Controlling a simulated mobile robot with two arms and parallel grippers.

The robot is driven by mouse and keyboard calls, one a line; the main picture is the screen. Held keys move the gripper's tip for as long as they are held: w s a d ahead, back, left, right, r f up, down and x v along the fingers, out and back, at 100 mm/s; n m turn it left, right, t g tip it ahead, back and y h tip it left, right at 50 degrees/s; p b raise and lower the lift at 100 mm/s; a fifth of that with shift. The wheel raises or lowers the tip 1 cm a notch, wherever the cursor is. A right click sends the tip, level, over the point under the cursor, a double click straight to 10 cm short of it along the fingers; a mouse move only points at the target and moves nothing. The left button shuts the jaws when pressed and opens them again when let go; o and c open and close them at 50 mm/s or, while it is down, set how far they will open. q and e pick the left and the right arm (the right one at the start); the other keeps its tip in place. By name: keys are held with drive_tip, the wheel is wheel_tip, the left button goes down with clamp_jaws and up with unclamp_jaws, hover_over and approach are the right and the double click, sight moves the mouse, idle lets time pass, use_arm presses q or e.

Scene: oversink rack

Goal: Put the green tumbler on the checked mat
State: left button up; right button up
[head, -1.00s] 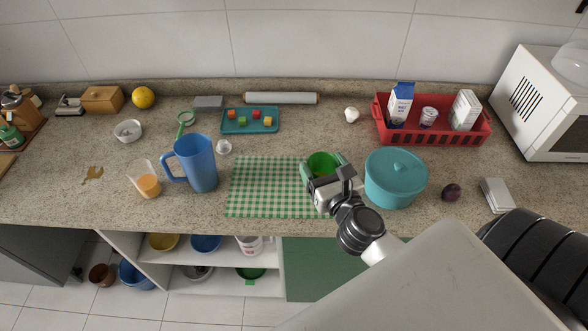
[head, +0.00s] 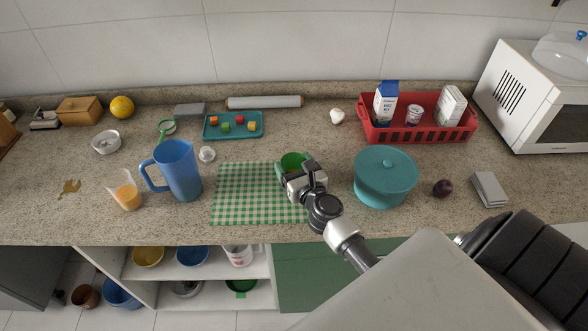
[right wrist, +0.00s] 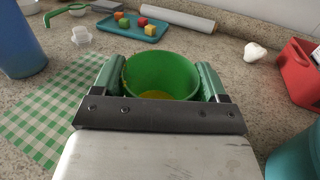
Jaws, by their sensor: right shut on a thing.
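The green tumbler (head: 293,160) is upright between the fingers of my right gripper (head: 294,170), at the back right corner of the green-and-white checked mat (head: 245,195). In the right wrist view the tumbler (right wrist: 160,72) is open at the top, with something yellow low inside. My right gripper's fingers (right wrist: 160,82) press on both its sides. The mat (right wrist: 50,110) lies to the left there. The tumbler's base is hidden, so I cannot tell whether it touches anything. My left gripper is not in view.
A blue pitcher (head: 178,172) and a glass of orange liquid (head: 126,197) stand left of the mat. A teal lidded pot (head: 385,180) stands to the right. A teal tray of cubes (head: 212,131) and a red basket (head: 418,134) are behind. The mat's middle is bare.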

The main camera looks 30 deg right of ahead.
drive_tip(key=shift+f, duration=0.1)
drive_tip(key=o, duration=1)
drive_tip(key=shift+r, duration=0.25)
drive_tip(key=s, duration=0.3)
drive_tip(key=s+a+b, duration=0.1)
drive_tip(key=s, duration=0.3)
drive_tip(key=s+b, duration=0.1)
drive_tip(key=s, duration=0.3)
drive_tip(key=shift+a+f, duration=0.2)
drive_tip(key=shift+a, duration=0.2)
drive_tip(key=shift+s+r, duration=0.15)
drive_tip(key=shift+s, duration=0.3)
